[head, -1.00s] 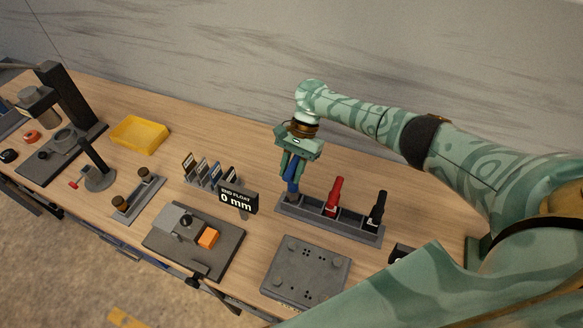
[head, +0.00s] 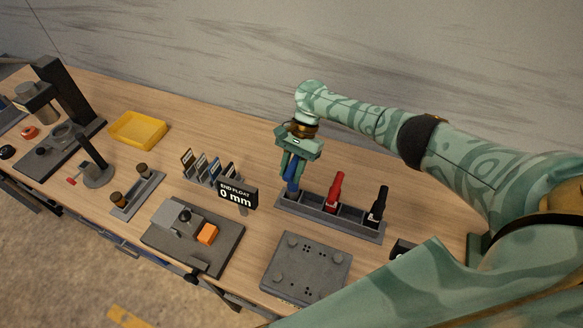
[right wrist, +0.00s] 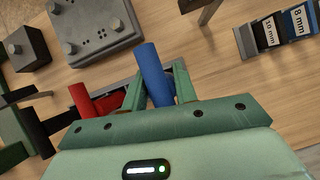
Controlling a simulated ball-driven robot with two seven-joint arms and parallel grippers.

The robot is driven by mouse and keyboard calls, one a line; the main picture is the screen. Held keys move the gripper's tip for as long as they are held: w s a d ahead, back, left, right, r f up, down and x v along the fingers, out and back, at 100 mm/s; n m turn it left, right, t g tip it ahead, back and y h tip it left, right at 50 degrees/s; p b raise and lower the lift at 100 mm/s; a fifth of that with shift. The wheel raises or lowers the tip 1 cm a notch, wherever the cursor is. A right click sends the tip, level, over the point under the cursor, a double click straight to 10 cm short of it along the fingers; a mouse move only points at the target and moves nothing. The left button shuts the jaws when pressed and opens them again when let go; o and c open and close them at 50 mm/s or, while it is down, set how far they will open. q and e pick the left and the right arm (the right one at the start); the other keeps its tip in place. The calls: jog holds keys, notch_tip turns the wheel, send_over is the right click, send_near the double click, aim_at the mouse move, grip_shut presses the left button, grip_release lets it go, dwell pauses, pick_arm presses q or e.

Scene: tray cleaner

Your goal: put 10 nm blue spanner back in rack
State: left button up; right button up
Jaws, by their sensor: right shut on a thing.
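The blue spanner (head: 292,186) stands about upright at the left end of the dark rack (head: 345,229). My right gripper (head: 292,168) is shut on its handle from above. In the right wrist view, the blue handle (right wrist: 153,72) lies between the two green fingers (right wrist: 158,88). The spanner's lower end is at or in the leftmost slot; I cannot tell how deep it sits. A red spanner (head: 334,192) and a black spanner (head: 378,206) stand in the rack to the right. My left gripper is not in view.
A grey plate with knobs (head: 305,268) lies in front of the rack. The "END FLOAT 0 mm" sign (head: 237,195) and labelled gauge cards (head: 208,167) stand to the left. A yellow tray (head: 138,130) is farther left. The wood behind the rack is clear.

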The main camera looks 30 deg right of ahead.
aim_at(291, 190)
jog(key=shift+f+b, duration=1)
jog(key=shift+f, duration=0.65)
jog(key=o, duration=1.2)
jog(key=shift+c, duration=0.2)
jog(key=p+v, duration=0.2)
jog(key=v, duration=1.4)
jog(key=shift+p, duration=0.3)
jog(key=shift+d, duration=0.1)
